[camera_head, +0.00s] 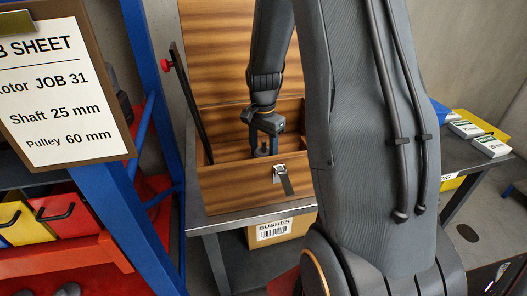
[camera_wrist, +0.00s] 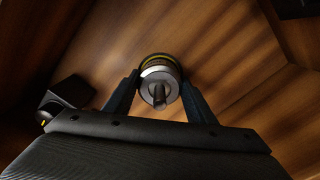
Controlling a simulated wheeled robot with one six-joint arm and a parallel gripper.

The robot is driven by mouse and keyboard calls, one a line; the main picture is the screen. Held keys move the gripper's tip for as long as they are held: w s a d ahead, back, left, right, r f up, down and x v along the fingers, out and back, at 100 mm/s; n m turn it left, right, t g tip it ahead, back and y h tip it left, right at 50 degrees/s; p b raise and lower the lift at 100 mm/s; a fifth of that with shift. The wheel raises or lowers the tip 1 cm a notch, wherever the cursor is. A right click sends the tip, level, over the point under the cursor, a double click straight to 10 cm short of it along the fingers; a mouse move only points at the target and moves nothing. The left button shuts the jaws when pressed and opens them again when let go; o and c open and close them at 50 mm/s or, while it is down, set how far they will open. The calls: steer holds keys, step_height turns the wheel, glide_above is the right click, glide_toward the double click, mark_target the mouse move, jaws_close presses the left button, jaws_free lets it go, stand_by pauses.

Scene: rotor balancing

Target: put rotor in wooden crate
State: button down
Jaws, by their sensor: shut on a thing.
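The wooden crate (camera_head: 240,196) stands on a metal table with its lid raised at the back. My gripper (camera_head: 265,150) reaches down inside the crate in the head view. In the wrist view my gripper (camera_wrist: 160,92) is shut on the rotor (camera_wrist: 160,75), a dark cylinder with a yellow band, a metal end face and a shaft pointing toward the camera. The wooden surfaces of the crate surround it. The crate's front wall hides the rotor in the head view, and I cannot tell whether it touches the floor.
A dark block-like object (camera_wrist: 68,95) lies at the left in the wrist view. A cardboard box labelled BUSHES (camera_head: 272,231) is under the table edge. A clipboard job sheet (camera_head: 62,85) and blue rack (camera_head: 130,235) stand at left. A second table (camera_head: 470,160) with small boxes is at right.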

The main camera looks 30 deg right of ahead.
stand_by(0.3)
steer(key=c, duration=0.8)
jaws_free()
steer(key=shift+f, duration=0.1)
step_height(320, 180, up, 12)
steer(key=b, duration=0.2)
steer(key=shift+b, duration=0.4)
steer(key=shift+r, duration=0.2)
